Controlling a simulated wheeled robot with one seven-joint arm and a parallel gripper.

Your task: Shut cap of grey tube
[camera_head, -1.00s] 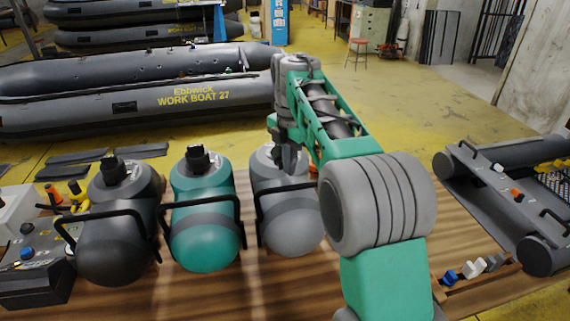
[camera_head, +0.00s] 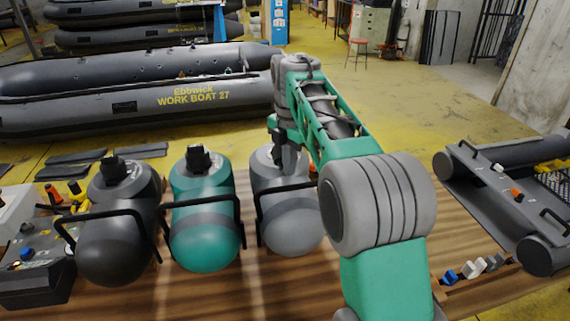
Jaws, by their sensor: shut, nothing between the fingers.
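The grey tube (camera_head: 291,214) lies on the wooden table with a black handle across it, right of the teal tube (camera_head: 204,220) and the dark tube (camera_head: 116,241). My gripper (camera_head: 288,170) points down at the far top of the grey tube, its fingers shut with nothing seen between them. The grey tube's cap is hidden behind my gripper and arm, so I cannot tell whether it is open or shut, or whether the fingers touch it. Black caps stand up on the teal tube (camera_head: 198,157) and the dark tube (camera_head: 113,166).
A control box (camera_head: 35,262) with knobs stands at the table's left. A small grey boat model (camera_head: 510,205) lies at the right, near a rack of coloured plugs (camera_head: 478,268). A large grey work boat (camera_head: 140,97) lies behind the table. Bare table shows in front of the tubes.

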